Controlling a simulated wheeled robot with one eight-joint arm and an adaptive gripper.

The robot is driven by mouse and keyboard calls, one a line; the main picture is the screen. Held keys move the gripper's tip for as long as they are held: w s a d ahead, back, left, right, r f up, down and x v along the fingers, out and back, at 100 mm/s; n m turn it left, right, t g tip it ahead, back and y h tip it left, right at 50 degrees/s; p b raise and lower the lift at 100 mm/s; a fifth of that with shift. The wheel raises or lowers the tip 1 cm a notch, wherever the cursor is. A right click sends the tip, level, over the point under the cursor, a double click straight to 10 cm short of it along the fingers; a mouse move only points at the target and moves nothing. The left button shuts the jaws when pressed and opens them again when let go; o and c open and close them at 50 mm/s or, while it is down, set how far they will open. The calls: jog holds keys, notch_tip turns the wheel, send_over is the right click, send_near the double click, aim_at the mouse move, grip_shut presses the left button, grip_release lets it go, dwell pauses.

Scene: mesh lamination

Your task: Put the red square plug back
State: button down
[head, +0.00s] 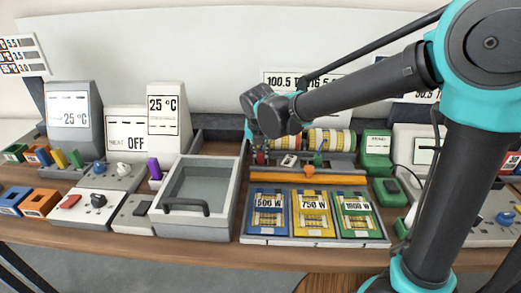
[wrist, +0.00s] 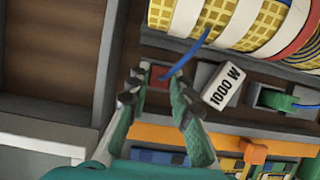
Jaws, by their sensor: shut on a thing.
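The red square plug (wrist: 159,76) is between the fingertips of my gripper (wrist: 157,88) in the wrist view, with a blue cable running up and right across it. My gripper is shut on it. In the head view my gripper (head: 262,147) is low behind the left end of the orange bar, and a bit of red (head: 260,158) shows beneath it. The plug is over or in the dark strip in front of the rolls; I cannot tell whether it is seated. The fingers hide its sides.
A white block marked 1000 W (wrist: 223,87) and a green plug (wrist: 272,98) are close on the right. Striped rolls (head: 331,140) lie behind, the orange bar (head: 330,179) in front. A grey tray (head: 204,180) stands left. Three wattage packs (head: 311,232) lie nearer.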

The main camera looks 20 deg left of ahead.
jog(key=c, duration=1.3)
grip_release()
jog(key=v, duration=1.2)
jog(key=shift+s, duration=0.1)
